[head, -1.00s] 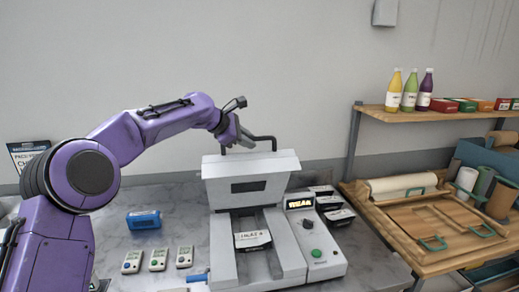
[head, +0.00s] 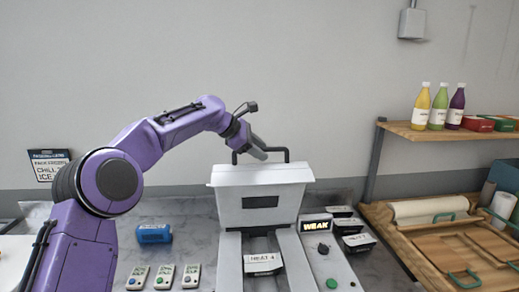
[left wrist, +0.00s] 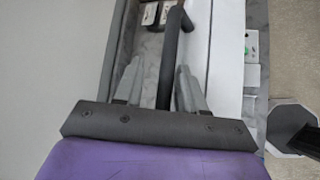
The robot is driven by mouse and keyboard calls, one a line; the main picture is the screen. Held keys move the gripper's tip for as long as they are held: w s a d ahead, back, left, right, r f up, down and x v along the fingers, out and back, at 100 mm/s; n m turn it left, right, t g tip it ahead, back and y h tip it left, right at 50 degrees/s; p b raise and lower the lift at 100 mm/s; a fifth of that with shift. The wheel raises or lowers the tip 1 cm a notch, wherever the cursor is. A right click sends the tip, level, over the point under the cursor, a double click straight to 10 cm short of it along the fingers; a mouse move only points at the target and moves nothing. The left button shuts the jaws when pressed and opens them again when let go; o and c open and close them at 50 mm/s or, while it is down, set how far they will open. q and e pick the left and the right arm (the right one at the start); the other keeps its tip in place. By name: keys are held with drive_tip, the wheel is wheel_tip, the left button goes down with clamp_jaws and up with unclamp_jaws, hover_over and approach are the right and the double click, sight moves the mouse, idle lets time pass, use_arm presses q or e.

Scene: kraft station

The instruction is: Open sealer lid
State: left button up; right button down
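The white sealer (head: 229,258) stands on the counter. Its lid (head: 261,197) is raised at the back, with its front face and dark slot toward me. A black bar handle (head: 287,154) tops the lid; in the left wrist view the handle (left wrist: 172,55) runs between my fingers. My left gripper (head: 261,153) is at the handle, with its fingers apart on either side of the bar. In the left wrist view the left gripper (left wrist: 157,70) shows a gap on the bar's left; the right finger is close to it. My right gripper is not in view.
A labelled pack (head: 262,262) lies in the sealer bed. The control box with a lit "WEAK" display (head: 316,225) is at its right. Dark packs (head: 350,226) lie beyond it. A shelf (head: 440,132) holds bottles.

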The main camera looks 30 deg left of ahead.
use_arm(q)
drive_tip(key=shift+f, duration=0.25)
drive_tip(key=b+v, duration=0.1)
drive_tip(key=v, duration=0.9)
drive_tip(key=shift+s+a+r+b, duration=0.15)
drive_tip(key=shift+r+b, duration=0.15)
drive_tip(key=shift+r, duration=0.05)
